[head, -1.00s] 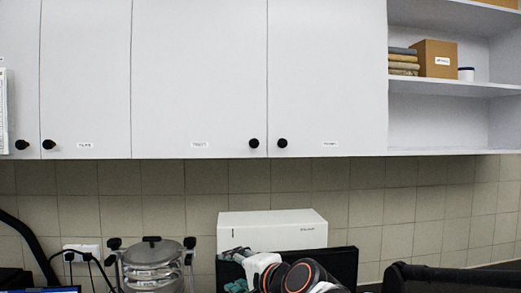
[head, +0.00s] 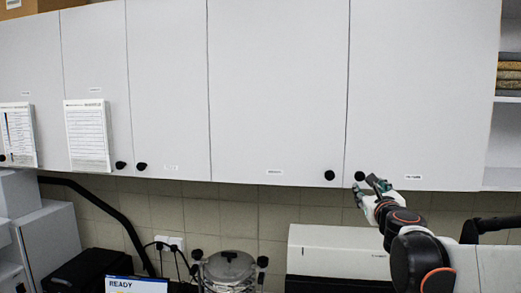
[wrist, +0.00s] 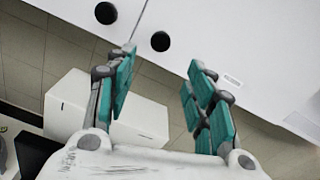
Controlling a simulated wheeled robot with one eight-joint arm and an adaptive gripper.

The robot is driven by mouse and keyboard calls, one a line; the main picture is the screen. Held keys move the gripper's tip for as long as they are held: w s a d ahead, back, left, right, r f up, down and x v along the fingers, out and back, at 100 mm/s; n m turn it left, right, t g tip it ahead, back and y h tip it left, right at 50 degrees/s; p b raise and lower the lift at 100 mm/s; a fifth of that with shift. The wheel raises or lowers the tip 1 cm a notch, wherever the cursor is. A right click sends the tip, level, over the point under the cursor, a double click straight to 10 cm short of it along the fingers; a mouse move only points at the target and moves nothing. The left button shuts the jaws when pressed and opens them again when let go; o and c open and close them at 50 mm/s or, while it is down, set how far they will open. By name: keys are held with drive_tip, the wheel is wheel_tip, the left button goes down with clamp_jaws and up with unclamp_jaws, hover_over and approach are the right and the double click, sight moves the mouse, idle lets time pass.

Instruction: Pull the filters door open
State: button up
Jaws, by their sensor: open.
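A row of white wall-cabinet doors hangs above the tiled wall, all shut. Their small labels are too blurred to read, so I cannot tell which one says filters. My gripper (head: 375,187) is open and empty, just below and right of the black knob (head: 360,176) on the right-hand door (head: 425,95). In the wrist view my gripper's teal fingers (wrist: 160,82) are spread apart. That knob (wrist: 160,41) shows beyond the fingertips, roughly between them, with no visible contact. The neighbouring door's knob (head: 330,175) is just left of the seam.
A white box-like unit (head: 335,238) stands below the cabinets, under my arm. A sieve shaker (head: 230,268) is left of it. Paper sheets (head: 87,135) hang on the left doors. Open shelves (head: 508,140) are at the far right.

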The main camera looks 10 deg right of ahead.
sight(361, 177)
drive_tip(key=x, duration=1.3)
drive_tip(key=shift+w, duration=0.1)
drive_tip(key=shift+c, duration=0.6)
clamp_jaws()
